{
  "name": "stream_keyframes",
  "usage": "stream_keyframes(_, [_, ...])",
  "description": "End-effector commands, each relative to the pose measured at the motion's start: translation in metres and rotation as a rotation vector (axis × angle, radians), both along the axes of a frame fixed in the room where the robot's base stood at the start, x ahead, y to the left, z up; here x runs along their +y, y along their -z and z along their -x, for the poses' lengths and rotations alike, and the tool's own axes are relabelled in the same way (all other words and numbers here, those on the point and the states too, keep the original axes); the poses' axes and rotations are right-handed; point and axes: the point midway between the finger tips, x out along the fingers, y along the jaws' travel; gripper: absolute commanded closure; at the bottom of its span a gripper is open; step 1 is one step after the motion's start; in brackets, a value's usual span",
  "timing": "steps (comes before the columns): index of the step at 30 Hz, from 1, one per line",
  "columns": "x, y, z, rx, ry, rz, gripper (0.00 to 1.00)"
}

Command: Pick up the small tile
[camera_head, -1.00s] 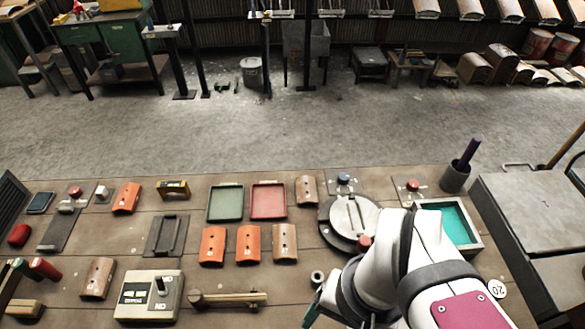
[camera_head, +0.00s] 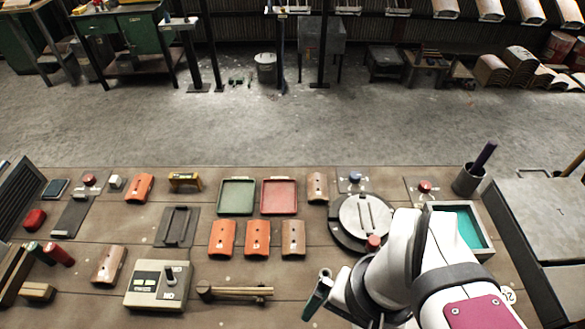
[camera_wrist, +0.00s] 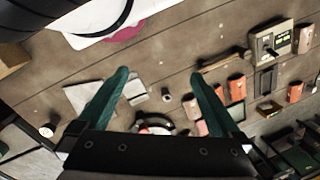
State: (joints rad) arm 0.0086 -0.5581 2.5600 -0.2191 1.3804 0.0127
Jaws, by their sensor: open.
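Several curved tiles lie on the brown workbench. Three form a middle row: an orange tile (camera_head: 221,238), another orange tile (camera_head: 257,238) and a brown tile (camera_head: 293,238). A narrower brown tile (camera_head: 318,187) lies behind them, an orange tile (camera_head: 139,188) at the back left, and a brown tile (camera_head: 109,265) at the left. I cannot tell which one is the small tile. My gripper (camera_wrist: 159,75) is open and empty, its teal fingers spread above the bench. In the head view only part of it shows, right of the wooden-handled tool and apart from the tiles.
A control box (camera_head: 159,285) and wooden-handled tool (camera_head: 236,291) lie in front of the middle row. Behind it are a green tray (camera_head: 236,197) and red tray (camera_head: 279,196). A round turntable (camera_head: 363,221) and teal-lined box (camera_head: 477,237) stand at the right.

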Motion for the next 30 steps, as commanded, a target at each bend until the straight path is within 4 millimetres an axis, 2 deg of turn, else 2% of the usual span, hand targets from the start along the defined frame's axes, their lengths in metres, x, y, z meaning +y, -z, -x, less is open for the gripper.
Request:
stream_keyframes(2, [0.0,-0.002,-0.007,-0.001,-0.013,0.005,0.0])
stream_keyframes(4, [0.001,-0.009,-0.035,0.0,-0.061,0.021,0.0])
stream_keyframes(5, [0.002,-0.011,-0.054,-0.003,-0.093,0.031,0.0])
stream_keyframes(7, [0.008,-0.011,-0.107,-0.011,-0.185,0.062,0.0])
stream_keyframes(9, [0.019,0.0,-0.16,-0.022,-0.275,0.09,0.0])
stream_keyframes(12, [0.039,0.025,-0.219,-0.039,-0.384,0.122,0.0])
stream_keyframes(15, [0.054,0.048,-0.254,-0.052,-0.456,0.142,0.0])
stream_keyframes(19, [0.061,0.068,-0.268,-0.057,-0.486,0.152,0.0])
stream_keyframes(27, [0.06,0.142,-0.266,-0.055,-0.484,0.151,0.0])
stream_keyframes(30, [0.06,0.158,-0.267,-0.058,-0.484,0.151,0.0])
